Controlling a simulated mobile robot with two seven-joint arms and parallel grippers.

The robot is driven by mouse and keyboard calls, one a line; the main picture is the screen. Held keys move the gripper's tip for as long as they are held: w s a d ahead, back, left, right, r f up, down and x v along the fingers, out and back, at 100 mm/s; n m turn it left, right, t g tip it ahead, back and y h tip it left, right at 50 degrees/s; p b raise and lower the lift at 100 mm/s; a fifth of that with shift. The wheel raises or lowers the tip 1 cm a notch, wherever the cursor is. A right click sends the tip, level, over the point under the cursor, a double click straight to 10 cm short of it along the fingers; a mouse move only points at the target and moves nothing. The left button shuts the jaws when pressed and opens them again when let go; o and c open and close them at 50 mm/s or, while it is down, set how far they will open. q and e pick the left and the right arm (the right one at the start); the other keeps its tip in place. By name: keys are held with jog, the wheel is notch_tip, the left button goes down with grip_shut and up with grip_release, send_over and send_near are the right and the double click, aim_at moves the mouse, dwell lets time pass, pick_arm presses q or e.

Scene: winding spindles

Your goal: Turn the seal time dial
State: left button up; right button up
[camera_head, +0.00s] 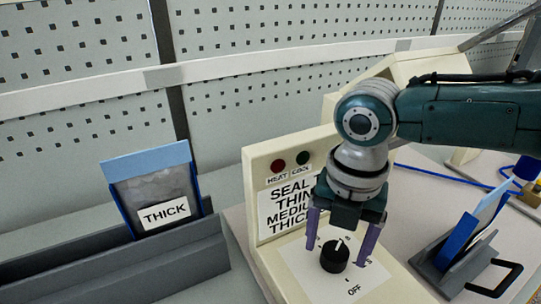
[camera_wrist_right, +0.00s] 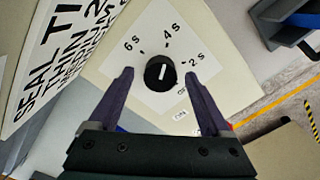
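The seal time dial (camera_head: 335,256) is a round black knob with a white pointer line, on the cream face of the sealer (camera_head: 284,262). In the right wrist view the dial (camera_wrist_right: 160,72) lies between and beyond the fingertips, with 2 s, 4 s and 6 s marks around it. Its pointer line is towards the 4 s side; the exact setting is hard to tell. My right gripper (camera_head: 341,240) is open above the dial, its purple fingers on either side and apart from it. It also shows in the right wrist view (camera_wrist_right: 160,80). My left gripper is out of view.
The sealer has a sign (camera_head: 288,208) listing seal times, and red and green lamps above it. A pouch labelled THICK (camera_head: 162,190) stands in a grey rack (camera_head: 120,272) at left. A blue-and-grey holder (camera_head: 452,262) stands at right.

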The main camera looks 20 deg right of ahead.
aim_at(336, 250)
notch_tip(336, 250, up, 10)
jog(key=shift+p, duration=0.35)
dwell(0.5)
